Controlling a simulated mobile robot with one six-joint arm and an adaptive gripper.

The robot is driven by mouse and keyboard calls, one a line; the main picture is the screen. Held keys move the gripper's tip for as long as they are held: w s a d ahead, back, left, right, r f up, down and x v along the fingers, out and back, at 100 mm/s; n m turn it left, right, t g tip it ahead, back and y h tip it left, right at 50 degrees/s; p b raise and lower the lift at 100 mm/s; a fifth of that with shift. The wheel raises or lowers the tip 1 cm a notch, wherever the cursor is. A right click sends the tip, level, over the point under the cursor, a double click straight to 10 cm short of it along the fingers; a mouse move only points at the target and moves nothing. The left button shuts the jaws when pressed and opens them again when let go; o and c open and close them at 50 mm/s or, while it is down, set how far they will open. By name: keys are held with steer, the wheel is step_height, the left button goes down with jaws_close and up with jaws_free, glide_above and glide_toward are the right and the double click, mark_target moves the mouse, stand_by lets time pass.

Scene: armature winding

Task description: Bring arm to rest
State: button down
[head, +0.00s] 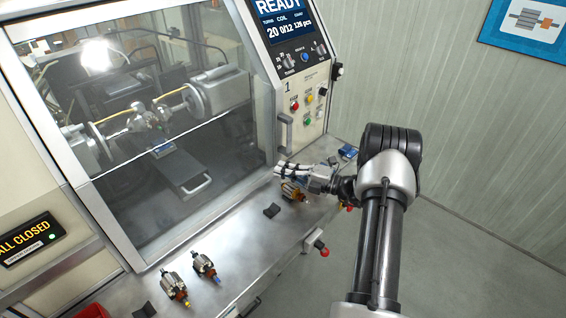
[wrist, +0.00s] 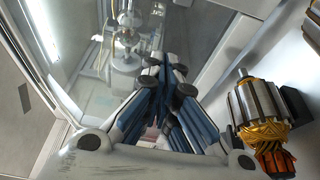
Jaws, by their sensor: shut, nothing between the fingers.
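My gripper (head: 281,171) is at the right end of the machine's metal ledge, in front of the lower right of the glass door. Its fingers are closed together and hold nothing; they also show in the wrist view (wrist: 168,88). My arm reaches to it from the lower right of the head view. An armature with copper winding (head: 292,191) stands on the ledge just below the gripper in the head view. It is to the right of the fingers in the wrist view (wrist: 262,112), apart from them.
The winding machine's glass door (head: 165,130) is shut. Two more armatures, one (head: 174,287) beside another (head: 205,267), stand on the ledge (head: 235,245). A dark cradle block (head: 272,211) is empty. Floor at right is clear.

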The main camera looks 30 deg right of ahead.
steer(key=shift+w+d+v, duration=0.25)
steer(key=shift+d+v, duration=0.1)
steer(key=shift+v, duration=4.2)
steer(key=s+a+r+n+g+b, duration=0.1)
steer(key=s+a+r+n+g, duration=0.2)
steer(key=a+n, duration=0.45)
steer(key=s+a+r+n+g+b, duration=0.1)
steer(key=a+r+n+g+b, duration=0.15)
steer(key=a+n+g, duration=0.5)
steer(key=s+a+r+n+g, duration=0.1)
steer(key=a+r+n, duration=0.35)
steer(key=a, duration=0.45)
steer(key=s+a+n+h+b, duration=0.2)
steer(key=s+n+h, duration=0.3)
steer(key=s+n, duration=0.5)
steer(key=s+a+n+t+h+b, duration=0.1)
steer(key=s+a+n+h+b, duration=0.2)
steer(key=s+n, duration=0.7)
steer(key=n+h, duration=0.1)
steer(key=n, duration=0.6)
steer(key=shift+s+a+f+n+h+b, duration=0.25)
steer(key=shift+s+n+h+b, duration=0.05)
steer(key=shift+n+h+b, duration=0.1)
